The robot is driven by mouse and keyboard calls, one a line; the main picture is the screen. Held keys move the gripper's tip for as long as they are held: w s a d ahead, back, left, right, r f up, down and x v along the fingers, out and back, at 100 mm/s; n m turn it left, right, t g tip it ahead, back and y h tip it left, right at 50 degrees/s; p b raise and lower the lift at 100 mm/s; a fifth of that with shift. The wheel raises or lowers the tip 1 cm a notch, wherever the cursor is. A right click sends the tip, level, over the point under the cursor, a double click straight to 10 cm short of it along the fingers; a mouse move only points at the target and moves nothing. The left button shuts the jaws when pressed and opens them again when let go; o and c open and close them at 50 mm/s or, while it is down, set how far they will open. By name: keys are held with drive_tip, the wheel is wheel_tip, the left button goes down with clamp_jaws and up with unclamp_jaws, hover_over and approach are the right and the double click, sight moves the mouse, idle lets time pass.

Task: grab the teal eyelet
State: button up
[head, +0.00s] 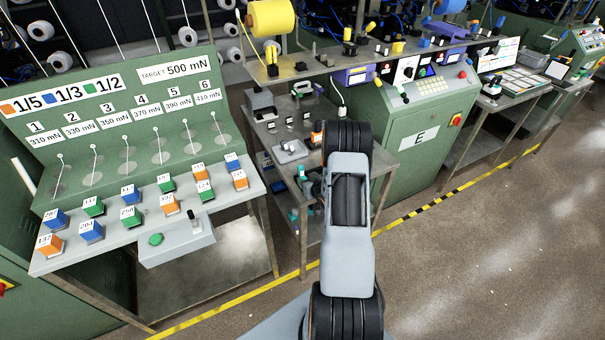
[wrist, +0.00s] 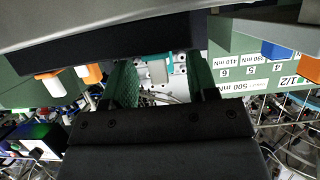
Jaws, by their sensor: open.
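My gripper (wrist: 160,78) shows in the wrist view with two green textured fingers apart. It is open, with nothing clearly held between them. A small teal part (wrist: 155,58) shows in the gap between the fingers, next to a pale grey block and a white perforated plate. I cannot tell whether this teal part is the eyelet or how far beyond the fingertips it lies. In the head view, my arm covers the gripper, and small teal pieces (head: 302,172) show just left of the arm, by the small metal table. No eyelet shape can be made out there.
The metal table (head: 376,160) holds a grey tray (head: 290,151) and small items. The green panel (head: 130,112) with its shelf of coloured blocks stands left. The green machine cabinet (head: 425,135) stands right of my arm. The floor at right is clear.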

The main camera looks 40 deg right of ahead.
clamp_jaws()
idle(0.5)
drive_tip(key=shift+r, duration=0.15)
